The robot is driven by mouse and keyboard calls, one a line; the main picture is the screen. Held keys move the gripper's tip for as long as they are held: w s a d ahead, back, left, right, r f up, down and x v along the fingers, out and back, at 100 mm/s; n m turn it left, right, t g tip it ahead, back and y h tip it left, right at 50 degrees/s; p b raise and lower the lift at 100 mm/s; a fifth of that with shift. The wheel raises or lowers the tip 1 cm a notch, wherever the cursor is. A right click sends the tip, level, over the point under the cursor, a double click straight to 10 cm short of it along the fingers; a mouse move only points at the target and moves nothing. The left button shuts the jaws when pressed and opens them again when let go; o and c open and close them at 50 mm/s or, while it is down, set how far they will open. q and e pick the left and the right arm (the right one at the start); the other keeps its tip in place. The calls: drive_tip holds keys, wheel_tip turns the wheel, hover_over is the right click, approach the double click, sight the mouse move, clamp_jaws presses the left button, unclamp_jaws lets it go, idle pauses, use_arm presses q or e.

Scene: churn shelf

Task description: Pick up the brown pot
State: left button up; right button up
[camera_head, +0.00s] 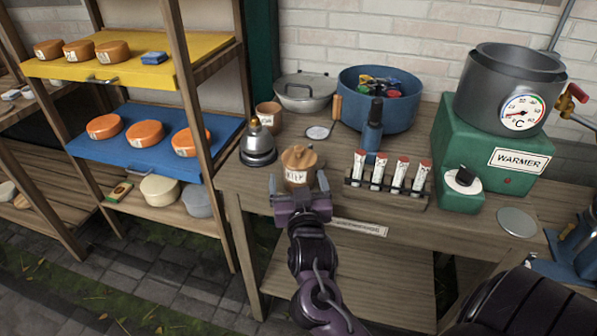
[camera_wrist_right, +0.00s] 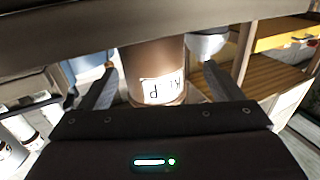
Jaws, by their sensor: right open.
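The brown pot (camera_head: 299,160) stands upright at the front edge of the wooden table, with a white label on its front and a lid with a small knob. My right gripper (camera_head: 297,181) is open in front of it, fingers pointing toward it, one to each side. In the right wrist view the pot (camera_wrist_right: 155,65) shows between the two open fingers (camera_wrist_right: 160,82), with gaps on both sides and its label facing the palm. Whether the fingers touch it is not clear, but no grip shows. My left gripper is not in view.
A metal bell-shaped item (camera_head: 257,145) and a plain brown cup (camera_head: 269,117) stand behind left of the pot. A rack of red-capped tubes (camera_head: 385,190) is close on the right. A blue tub (camera_head: 378,84) and green warmer (camera_head: 500,150) stand farther back and right.

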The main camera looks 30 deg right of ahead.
drive_tip(key=shift+w+d+r, duration=0.2)
drive_tip(key=shift+w+d, duration=0.1)
drive_tip(key=shift+w, duration=0.1)
drive_tip(key=x, duration=0.4)
drive_tip(key=shift+w+d, duration=0.2)
drive_tip(key=shift+d, duration=0.25)
drive_tip(key=c, duration=1.2)
drive_tip(key=shift+c, duration=0.3)
drive_tip(key=shift+r+p, duration=0.1)
drive_tip(key=shift+p, duration=0.2)
